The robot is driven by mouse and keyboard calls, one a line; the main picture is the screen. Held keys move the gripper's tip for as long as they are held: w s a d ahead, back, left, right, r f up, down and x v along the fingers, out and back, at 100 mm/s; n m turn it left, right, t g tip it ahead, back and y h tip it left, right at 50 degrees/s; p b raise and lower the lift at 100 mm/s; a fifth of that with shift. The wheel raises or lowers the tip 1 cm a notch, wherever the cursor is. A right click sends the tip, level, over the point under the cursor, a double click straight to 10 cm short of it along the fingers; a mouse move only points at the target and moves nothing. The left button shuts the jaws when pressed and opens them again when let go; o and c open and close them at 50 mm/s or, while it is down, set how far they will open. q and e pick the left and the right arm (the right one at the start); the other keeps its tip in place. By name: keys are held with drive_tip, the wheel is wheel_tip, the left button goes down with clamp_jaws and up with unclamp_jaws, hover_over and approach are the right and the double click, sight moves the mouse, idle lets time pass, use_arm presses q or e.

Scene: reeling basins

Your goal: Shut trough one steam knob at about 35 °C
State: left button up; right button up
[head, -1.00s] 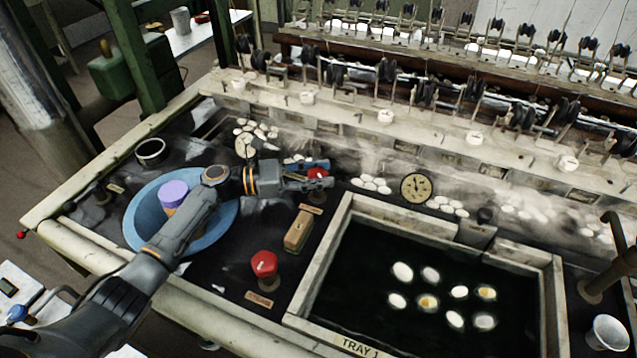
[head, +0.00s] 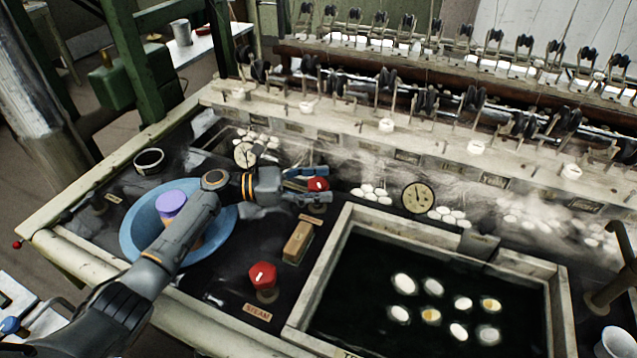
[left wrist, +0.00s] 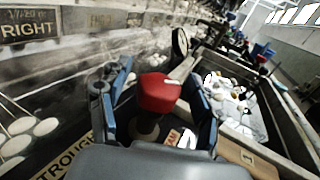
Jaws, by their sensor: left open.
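A red steam knob (head: 318,184) stands at the back of the dark bench top, left of the tray basin's back corner. My left gripper (head: 326,184) is open, with its fingers on either side of this knob. In the left wrist view the red knob (left wrist: 160,92), with a pale pointer mark, sits between the spread blue-padded fingers, and I see gaps beside it. A second red knob (head: 262,274) with a STEAM label stands nearer the front. A round dial (head: 418,198) stands behind the basin and another dial (head: 245,154) farther left. Their readings are too small to tell. My right gripper is not in view.
A wooden block (head: 298,242) lies between the two knobs. The tray basin (head: 322,275) holds dark water and several cocoons. A blue bowl (head: 133,222) with a purple-topped item (head: 171,203) lies under my left arm. Steam drifts over the rear trough, below the reeling rail.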

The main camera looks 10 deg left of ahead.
sight(319, 182)
use_arm(q)
wheel_tip(319, 182, up, 10)
idle(0.6)
idle(7.0)
